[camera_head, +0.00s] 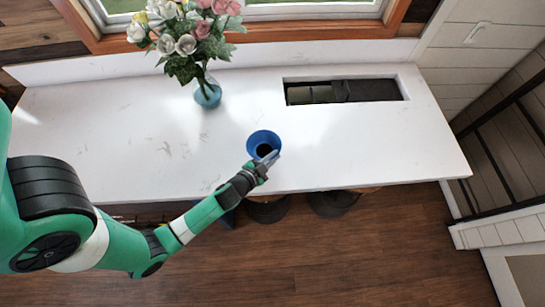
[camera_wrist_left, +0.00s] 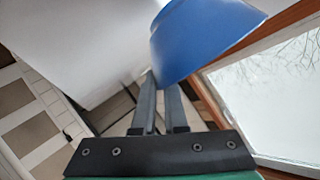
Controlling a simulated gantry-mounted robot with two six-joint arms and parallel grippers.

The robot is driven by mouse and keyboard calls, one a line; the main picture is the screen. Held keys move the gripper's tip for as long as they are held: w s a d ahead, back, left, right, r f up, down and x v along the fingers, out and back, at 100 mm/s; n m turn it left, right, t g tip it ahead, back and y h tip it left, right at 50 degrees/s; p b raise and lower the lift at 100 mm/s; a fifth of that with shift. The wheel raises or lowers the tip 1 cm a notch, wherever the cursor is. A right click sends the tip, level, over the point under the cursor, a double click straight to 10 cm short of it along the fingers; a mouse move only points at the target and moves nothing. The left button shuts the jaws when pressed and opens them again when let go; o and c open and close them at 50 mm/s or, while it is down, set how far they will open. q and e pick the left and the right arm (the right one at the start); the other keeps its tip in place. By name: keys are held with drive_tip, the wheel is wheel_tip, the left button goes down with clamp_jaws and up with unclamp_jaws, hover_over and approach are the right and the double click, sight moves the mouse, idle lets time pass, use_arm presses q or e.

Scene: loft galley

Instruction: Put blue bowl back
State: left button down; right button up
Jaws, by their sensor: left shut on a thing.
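The blue bowl (camera_head: 255,138) is at the front part of the white counter in the head view, with a dark inside. My left gripper (camera_head: 268,158) reaches it from the front and is shut on its near rim. In the left wrist view the bowl (camera_wrist_left: 205,38) fills the upper right, and the left gripper's fingers (camera_wrist_left: 160,92) meet its lower left edge. Whether the bowl rests on the counter or is held just above it, I cannot tell. My right gripper is not in view.
The white counter (camera_head: 130,130) is mostly clear. A blue glass vase (camera_head: 208,95) with pink and white flowers (camera_head: 185,40) stands at the back. A rectangular cutout (camera_head: 343,91) lies at the back right. Dark stools (camera_head: 334,204) stand below the front edge.

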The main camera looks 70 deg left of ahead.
use_arm(q)
drive_tip(key=shift+a+f, duration=0.2)
drive_tip(key=shift+a, duration=0.1)
wheel_tip(320, 180, down, 3)
drive_tip(key=shift+d+b, duration=0.1)
drive_tip(key=shift+b, duration=0.8)
drive_tip(key=shift+f, duration=0.15)
drive_tip(key=c, duration=1)
unclamp_jaws()
drive_tip(key=shift+o, duration=0.2)
